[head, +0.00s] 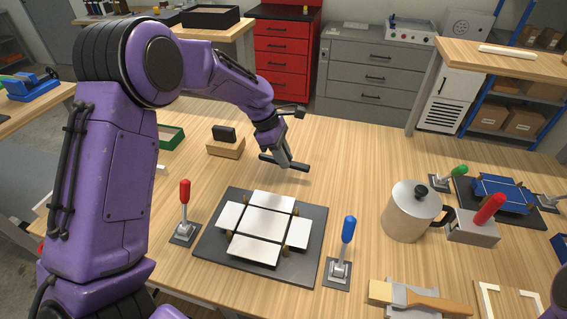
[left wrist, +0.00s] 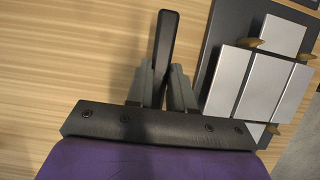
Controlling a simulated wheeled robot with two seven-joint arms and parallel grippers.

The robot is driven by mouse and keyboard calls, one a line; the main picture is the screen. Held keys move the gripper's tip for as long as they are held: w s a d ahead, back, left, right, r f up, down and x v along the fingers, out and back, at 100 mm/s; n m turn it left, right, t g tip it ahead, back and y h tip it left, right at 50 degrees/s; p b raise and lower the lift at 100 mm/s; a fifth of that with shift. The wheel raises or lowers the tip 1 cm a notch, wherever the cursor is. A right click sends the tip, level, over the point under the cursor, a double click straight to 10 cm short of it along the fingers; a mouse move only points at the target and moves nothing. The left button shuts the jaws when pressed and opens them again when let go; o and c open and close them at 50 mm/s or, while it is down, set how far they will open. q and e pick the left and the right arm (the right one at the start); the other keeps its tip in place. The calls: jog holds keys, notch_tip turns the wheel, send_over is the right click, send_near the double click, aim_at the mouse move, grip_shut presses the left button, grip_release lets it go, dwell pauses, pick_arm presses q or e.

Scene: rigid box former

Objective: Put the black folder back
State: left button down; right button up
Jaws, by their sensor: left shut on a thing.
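My left gripper (head: 285,158) is shut on the black folder (head: 297,166), a slim dark bar, and holds it above the table behind the box former. In the left wrist view the folder (left wrist: 166,40) sticks out between the two grey fingers (left wrist: 162,88). A small wooden block (head: 226,149) with an upright black piece (head: 223,133) stands to the left of the gripper, apart from it. My right gripper is not in view.
The dark box former plate (head: 208,250) carries a flat white blank (head: 262,222). Red-handled (head: 185,192) and blue-handled (head: 348,229) clamps flank it. Table behind the plate is mostly clear.

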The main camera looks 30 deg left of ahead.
pick_arm(q)
send_over(289, 174)
jog(key=a, duration=0.1)
jog(key=f, duration=0.4)
jog(key=shift+s+a+f+p, duration=0.15)
jog(key=shift+s+a+p, duration=0.1)
jog(key=shift+p, duration=0.15)
jog(key=shift+w+f+p, duration=0.1)
jog(key=shift+f+p, duration=0.55)
jog(key=shift+p, duration=0.55)
jog(key=shift+f, duration=0.25)
jog(key=c, duration=1)
grip_release()
